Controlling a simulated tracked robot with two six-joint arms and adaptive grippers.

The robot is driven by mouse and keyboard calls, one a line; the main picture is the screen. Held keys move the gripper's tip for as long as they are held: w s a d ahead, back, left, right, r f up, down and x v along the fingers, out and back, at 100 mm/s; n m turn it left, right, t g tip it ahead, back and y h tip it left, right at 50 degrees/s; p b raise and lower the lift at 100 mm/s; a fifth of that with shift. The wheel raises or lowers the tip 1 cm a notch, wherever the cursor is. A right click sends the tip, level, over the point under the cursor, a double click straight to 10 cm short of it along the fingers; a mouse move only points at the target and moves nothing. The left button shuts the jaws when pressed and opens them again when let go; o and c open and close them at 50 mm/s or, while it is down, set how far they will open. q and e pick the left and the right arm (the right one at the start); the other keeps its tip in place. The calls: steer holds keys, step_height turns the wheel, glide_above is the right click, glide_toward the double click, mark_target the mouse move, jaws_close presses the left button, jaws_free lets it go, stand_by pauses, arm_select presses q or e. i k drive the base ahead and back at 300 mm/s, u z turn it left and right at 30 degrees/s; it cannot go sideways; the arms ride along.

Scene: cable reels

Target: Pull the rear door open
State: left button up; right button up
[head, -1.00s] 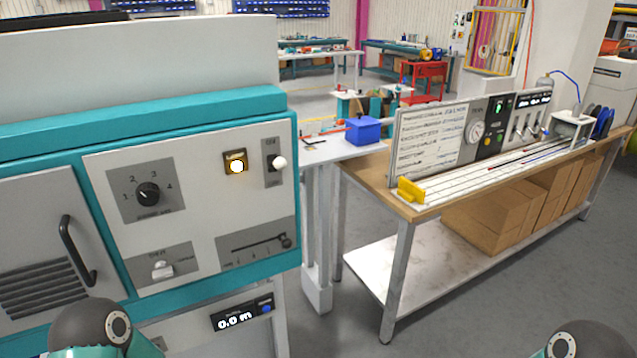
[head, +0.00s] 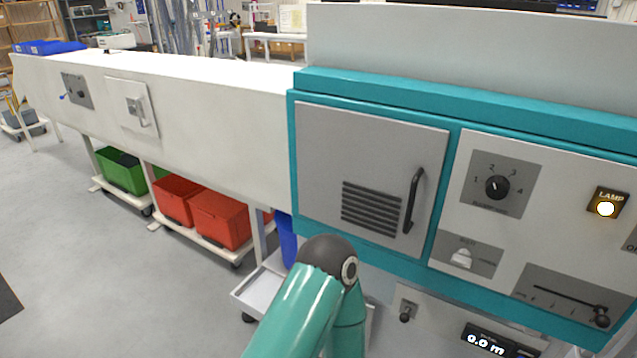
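A grey door (head: 365,175) with a slotted vent sits in the teal-framed machine, right of centre in the head view. It looks closed, flush with its frame. Its dark vertical bar handle (head: 412,200) is on the door's right side. A smaller white door (head: 133,108) with a small handle is on the long white housing to the left, and it also looks closed. I cannot tell which of them is the rear door. My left arm's teal links and dark joint rise in front of the machine below the grey door. Neither gripper is in view.
A control panel with a rotary knob (head: 497,187), a lit lamp (head: 606,208) and a slider (head: 601,316) is right of the grey door. Red bins (head: 220,218) and a green bin (head: 122,171) stand on trolleys under the housing.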

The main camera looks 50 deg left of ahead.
mark_target(373, 178)
steer(key=z, duration=1.7)
steer(key=i, duration=0.1)
steer(key=u, duration=3)
steer(key=i, duration=0.6)
steer(key=u, duration=5.65)
steer(key=i, duration=0.6)
steer(key=z, duration=5.75)
